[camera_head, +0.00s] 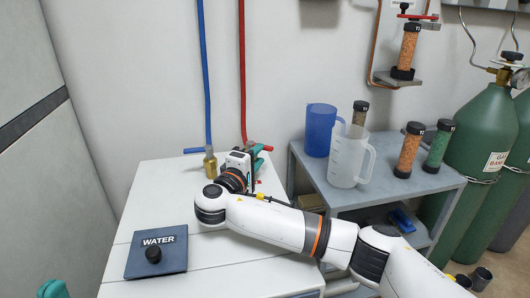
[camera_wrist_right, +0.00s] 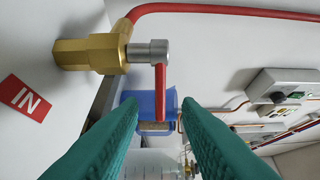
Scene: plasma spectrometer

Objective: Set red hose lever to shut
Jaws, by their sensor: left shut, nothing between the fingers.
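The red hose (camera_head: 242,70) runs down the wall to a valve that is mostly hidden behind my right gripper in the head view. The right wrist view shows this brass valve (camera_wrist_right: 90,53) with a grey collar and a red lever (camera_wrist_right: 160,92). The lever points down in that picture, in line with the gap between my right fingertips. My right gripper (camera_wrist_right: 160,106) is open, with its teal fingers apart; I cannot tell whether either touches the lever. It also shows in the head view (camera_head: 258,160). My left gripper (camera_head: 55,288) is shut and empty at the bottom left, partly cut off.
A blue hose (camera_head: 205,70) leads to a brass valve (camera_head: 210,163) with a blue lever (camera_head: 193,150). A WATER box (camera_head: 157,252) sits on the white cabinet (camera_head: 150,195). A blue jug (camera_head: 320,130) and a clear jug (camera_head: 347,158) stand on the grey cart (camera_head: 440,180) at right.

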